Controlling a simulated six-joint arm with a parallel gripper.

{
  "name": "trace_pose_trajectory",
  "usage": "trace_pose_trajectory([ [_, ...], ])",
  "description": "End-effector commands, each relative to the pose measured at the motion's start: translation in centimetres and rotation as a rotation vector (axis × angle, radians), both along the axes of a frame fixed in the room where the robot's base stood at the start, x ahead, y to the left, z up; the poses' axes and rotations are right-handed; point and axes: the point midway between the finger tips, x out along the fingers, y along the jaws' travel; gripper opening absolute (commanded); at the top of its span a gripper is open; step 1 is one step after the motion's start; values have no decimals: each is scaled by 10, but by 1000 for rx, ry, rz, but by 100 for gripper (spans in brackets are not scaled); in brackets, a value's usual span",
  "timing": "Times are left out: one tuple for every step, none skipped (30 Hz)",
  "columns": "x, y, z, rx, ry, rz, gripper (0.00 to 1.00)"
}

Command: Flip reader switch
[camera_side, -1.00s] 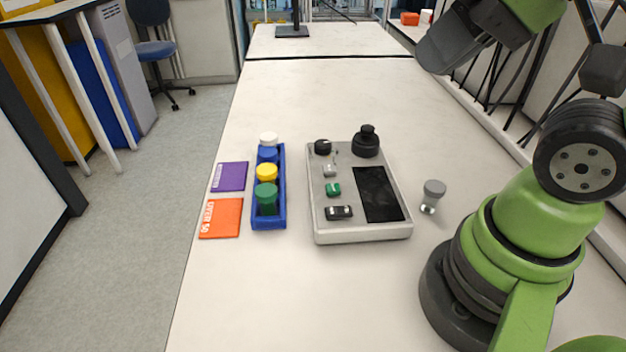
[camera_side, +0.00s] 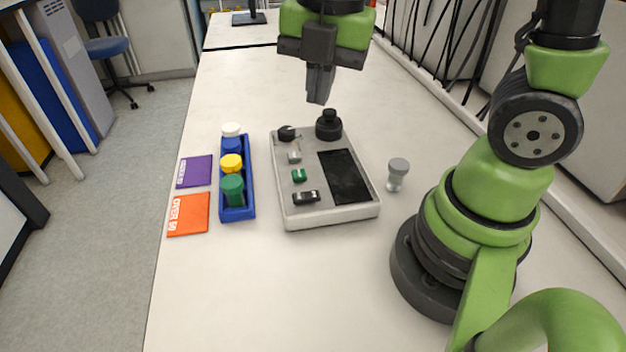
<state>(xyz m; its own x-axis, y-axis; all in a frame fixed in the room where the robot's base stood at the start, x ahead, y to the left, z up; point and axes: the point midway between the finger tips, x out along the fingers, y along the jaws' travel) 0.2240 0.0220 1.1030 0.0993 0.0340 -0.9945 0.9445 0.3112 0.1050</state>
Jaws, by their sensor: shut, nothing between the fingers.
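The reader (camera_side: 328,217) is a light grey box on the table with a dark screen (camera_side: 346,177) on its right half. Its left half carries a black rocker-like switch (camera_side: 306,197) near the front, a green button (camera_side: 299,175), a small metallic part (camera_side: 294,157) and a black knob (camera_side: 287,133). A larger black round piece (camera_side: 329,126) stands at its back right. My gripper (camera_side: 318,100) is shut and empty, pointing down above the back of the reader. It appears apart from the reader.
A blue rack (camera_side: 250,190) with white, blue, yellow and green-capped vials stands left of the reader. Purple (camera_side: 194,171) and orange (camera_side: 188,214) cards lie left of it. A small grey-topped vial (camera_side: 398,174) stands right of the reader. The front table is clear.

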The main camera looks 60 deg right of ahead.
Motion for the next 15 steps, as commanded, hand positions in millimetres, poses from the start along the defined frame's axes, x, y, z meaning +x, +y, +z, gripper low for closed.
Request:
trace_pose_trajectory([
  [3, 0, -7, -16, 25, 96, 0],
  [4, 0, -10, -24, 35, 155, 0],
  [6, 0, -14, -33, 49, 224, 0],
  [7, 0, -17, -39, 57, 271, 0],
  [7, 0, -19, -44, 65, 313, 0],
  [8, 0, -22, -48, 73, 359, 0],
  [9, 0, -24, -51, 79, 388, 0],
  [9, 0, -25, -53, 82, 412, 0],
  [10, 0, -26, -55, 87, 436, 0],
  [10, 0, -27, -56, 88, 450, 0],
  [10, 0, -27, -56, 90, 459, 0],
  [10, 0, -28, -58, 92, 468, 0],
  [10, 0, -28, -57, 92, 471, 0],
  [10, 0, -28, -57, 92, 472, 0],
  [10, 0, -28, -58, 92, 472, 0],
])
